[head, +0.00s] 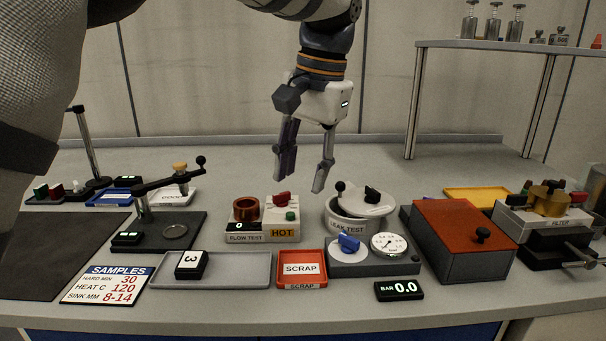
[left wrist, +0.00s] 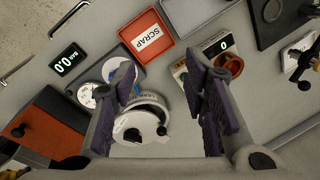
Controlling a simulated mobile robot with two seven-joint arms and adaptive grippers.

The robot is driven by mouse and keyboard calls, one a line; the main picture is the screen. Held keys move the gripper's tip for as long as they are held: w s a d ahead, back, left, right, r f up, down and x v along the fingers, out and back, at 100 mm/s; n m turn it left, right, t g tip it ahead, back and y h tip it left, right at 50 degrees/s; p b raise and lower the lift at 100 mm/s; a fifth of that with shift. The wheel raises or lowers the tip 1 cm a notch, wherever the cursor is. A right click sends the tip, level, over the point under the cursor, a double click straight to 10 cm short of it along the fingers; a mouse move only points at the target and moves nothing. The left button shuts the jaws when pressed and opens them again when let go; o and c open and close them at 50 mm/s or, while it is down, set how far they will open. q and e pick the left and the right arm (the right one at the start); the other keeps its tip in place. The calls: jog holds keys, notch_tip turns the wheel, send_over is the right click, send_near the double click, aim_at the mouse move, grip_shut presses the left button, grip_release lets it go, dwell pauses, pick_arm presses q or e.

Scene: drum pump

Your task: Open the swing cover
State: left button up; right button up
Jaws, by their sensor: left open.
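A pale round cover (head: 371,203) with dark knobs lies over the white LEAK TEST pot (head: 346,226). The cover also shows in the left wrist view (left wrist: 135,128), partly behind a finger. My right gripper is not in view.
The HOT flow test unit (head: 262,235) stands left of the pot. A blue knob (head: 348,242) and a gauge (head: 389,245) are in front. A red-topped box (head: 463,228) with a black knob stands right. A SCRAP tray (head: 302,270) lies at front. The table behind is clear.

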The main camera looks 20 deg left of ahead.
pick_arm(q)
jog(key=shift+w+a, duration=0.1)
